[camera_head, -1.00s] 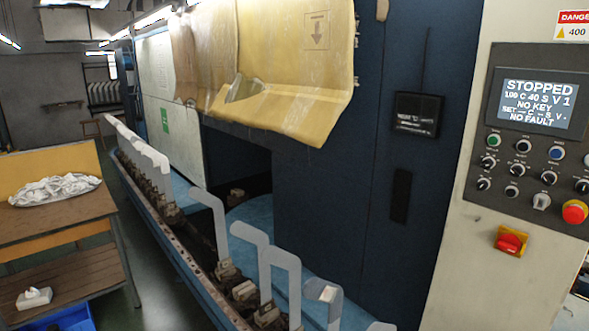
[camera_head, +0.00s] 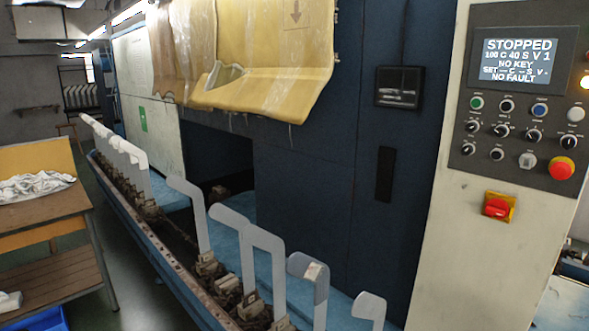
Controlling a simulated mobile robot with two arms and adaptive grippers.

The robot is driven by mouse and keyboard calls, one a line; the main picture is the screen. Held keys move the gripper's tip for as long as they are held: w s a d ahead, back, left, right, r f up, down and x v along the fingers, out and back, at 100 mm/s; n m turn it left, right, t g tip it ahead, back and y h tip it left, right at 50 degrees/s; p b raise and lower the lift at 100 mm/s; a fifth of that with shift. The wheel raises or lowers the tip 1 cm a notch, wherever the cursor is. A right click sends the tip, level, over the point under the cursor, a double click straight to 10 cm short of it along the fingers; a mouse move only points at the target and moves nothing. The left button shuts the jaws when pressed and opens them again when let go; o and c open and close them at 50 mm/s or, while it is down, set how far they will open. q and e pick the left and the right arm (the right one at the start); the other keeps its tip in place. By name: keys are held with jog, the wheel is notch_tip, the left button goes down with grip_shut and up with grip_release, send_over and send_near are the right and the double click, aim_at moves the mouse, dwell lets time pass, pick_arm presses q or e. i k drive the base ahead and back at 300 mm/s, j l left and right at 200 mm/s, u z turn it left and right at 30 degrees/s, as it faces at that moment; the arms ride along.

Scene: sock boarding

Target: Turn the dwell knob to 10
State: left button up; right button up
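The control panel (camera_head: 520,135) is on the cream cabinet at the right. Its screen (camera_head: 515,61) reads STOPPED, 100 C 40 S V 1, NO KEY, SET with dashes, NO FAULT. Below are coloured buttons and several small black knobs, among them one in the middle row (camera_head: 502,131) and one at the row's right (camera_head: 534,136). Their labels are too small to read, so I cannot tell which is the dwell knob or its setting. A red emergency button (camera_head: 561,168) is at the lower right of the panel. Neither of my grippers is in view.
A red and yellow switch (camera_head: 498,207) is below the panel. A row of pale sock boards (camera_head: 264,262) on a blue rail runs along the machine front. A wooden table (camera_head: 45,214) with white socks (camera_head: 35,187) stands at left. Grey floor lies between.

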aim_at(470, 127)
jog(key=z, duration=1.25)
